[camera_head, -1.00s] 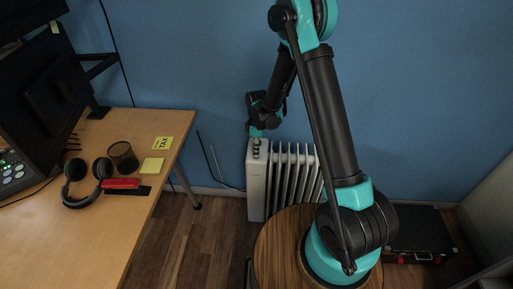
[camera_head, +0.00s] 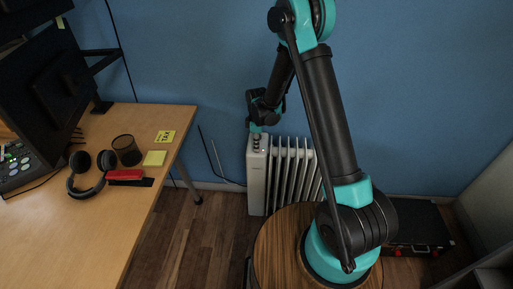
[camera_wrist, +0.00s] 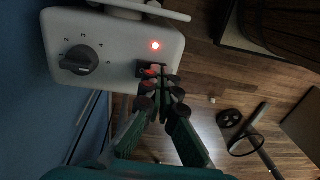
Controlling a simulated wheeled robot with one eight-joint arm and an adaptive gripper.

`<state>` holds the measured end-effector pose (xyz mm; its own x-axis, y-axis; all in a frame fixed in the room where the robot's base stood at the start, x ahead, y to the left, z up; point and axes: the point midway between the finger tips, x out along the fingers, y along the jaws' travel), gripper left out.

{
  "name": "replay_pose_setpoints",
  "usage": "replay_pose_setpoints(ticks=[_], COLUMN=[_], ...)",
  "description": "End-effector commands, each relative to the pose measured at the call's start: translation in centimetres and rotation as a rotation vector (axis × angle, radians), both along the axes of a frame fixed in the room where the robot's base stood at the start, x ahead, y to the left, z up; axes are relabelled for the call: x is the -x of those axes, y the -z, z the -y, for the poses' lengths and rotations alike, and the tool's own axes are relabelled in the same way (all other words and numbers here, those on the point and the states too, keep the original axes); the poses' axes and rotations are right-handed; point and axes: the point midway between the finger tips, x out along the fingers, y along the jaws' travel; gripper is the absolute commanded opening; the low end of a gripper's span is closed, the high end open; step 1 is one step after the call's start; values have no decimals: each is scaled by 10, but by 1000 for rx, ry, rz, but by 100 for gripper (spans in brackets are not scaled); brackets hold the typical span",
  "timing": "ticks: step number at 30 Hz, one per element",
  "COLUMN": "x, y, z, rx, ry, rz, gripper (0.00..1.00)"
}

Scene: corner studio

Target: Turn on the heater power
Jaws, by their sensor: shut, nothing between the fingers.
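The white heater (camera_head: 257,180) stands against the blue wall, partly hidden behind my arm in the head view. In the wrist view its control panel (camera_wrist: 112,30) fills the upper left. The panel has a dark round dial (camera_wrist: 79,60) with numbers, a glowing red indicator light (camera_wrist: 155,45) and a small dark power switch with red on it (camera_wrist: 148,70). My gripper (camera_wrist: 163,82) is shut and empty, its fingertips right at the switch and covering part of it. I cannot tell whether they touch it. In the head view my gripper (camera_head: 255,131) is at the heater's top.
A wooden desk (camera_head: 60,240) at left holds headphones (camera_head: 90,175), a black mesh cup (camera_head: 127,150), a red item (camera_head: 126,175) and yellow notes (camera_head: 154,158). A black case (camera_head: 420,228) lies on the floor at right. Floor between desk and heater is mostly clear.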

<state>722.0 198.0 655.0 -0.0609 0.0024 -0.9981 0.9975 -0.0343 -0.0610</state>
Motion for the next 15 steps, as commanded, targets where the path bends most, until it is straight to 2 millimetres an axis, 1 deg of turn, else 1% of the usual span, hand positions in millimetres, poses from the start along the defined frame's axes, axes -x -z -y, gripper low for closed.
replay_pose_setpoints(ticks=[9,15], x=[-13,-14], y=[-3,-4], z=[1,1], rx=[0,0], ry=[1,1], rz=[0,-1], gripper=[0,0])
